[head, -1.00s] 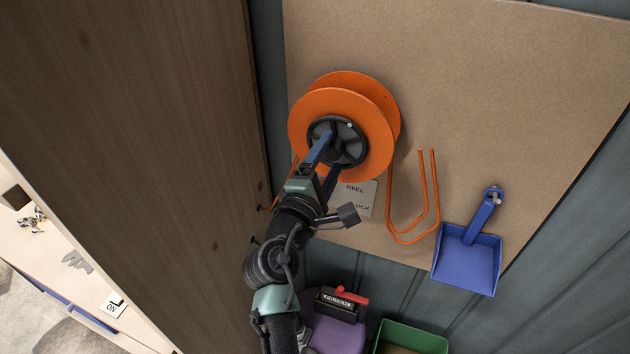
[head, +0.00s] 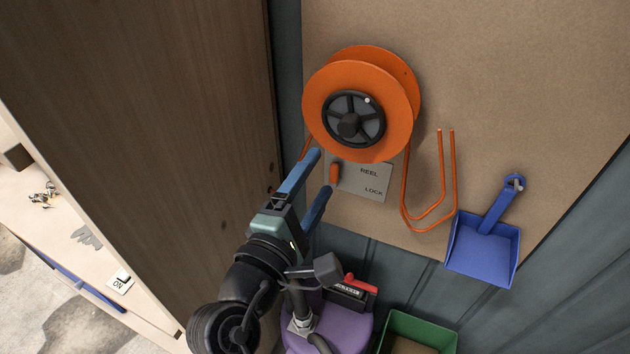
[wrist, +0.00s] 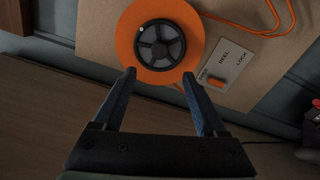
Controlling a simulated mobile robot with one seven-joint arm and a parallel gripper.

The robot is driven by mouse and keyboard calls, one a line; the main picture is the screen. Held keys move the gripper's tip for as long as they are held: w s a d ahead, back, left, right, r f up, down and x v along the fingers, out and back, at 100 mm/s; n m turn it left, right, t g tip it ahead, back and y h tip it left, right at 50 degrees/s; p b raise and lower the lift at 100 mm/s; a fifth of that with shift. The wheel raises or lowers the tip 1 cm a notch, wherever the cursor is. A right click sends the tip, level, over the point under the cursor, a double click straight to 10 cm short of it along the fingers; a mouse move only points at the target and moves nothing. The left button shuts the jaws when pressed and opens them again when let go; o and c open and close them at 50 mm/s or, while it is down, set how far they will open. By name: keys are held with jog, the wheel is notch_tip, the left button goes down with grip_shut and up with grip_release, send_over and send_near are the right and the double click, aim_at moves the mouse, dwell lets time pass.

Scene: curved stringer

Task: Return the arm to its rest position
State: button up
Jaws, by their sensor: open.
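My gripper (head: 323,170) is open and empty, its two blue fingers apart, below and left of the orange reel (head: 318,104) in the head view. The reel hangs on a tan board and has a black spoked hub (head: 353,119). In the wrist view the fingers of my gripper (wrist: 160,75) point toward the lower rim of the reel (wrist: 196,30), with nothing between them. From these views I cannot tell whether a finger touches the rim. My arm reaches up from the bottom of the head view.
A plate marked REEL and LOCK (head: 372,183) with an orange lever (head: 334,174) is beside the fingers. A wooden panel (head: 150,110) stands close on the left. A purple object (head: 352,338), a green bin (head: 440,330) and a blue dustpan (head: 484,250) are below and right.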

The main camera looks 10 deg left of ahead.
notch_tip(320, 180, up, 19)
jog(key=d+m+t+y, duration=0.2)
jog(key=d+m+t, duration=0.15)
jog(key=m, duration=0.55)
jog(key=s+r+m+t+y, duration=0.1)
jog(key=s+r+m+t, duration=0.2)
jog(key=s+r, duration=0.3)
jog(key=s+r+m+t+y, duration=0.2)
jog(key=s+r+m, duration=0.3)
jog(key=r, duration=0.8)
jog(key=shift+s+d+m+t+y, duration=0.25)
jog(key=shift+s+m+t+y, duration=0.1)
jog(key=shift+t, duration=0.5)
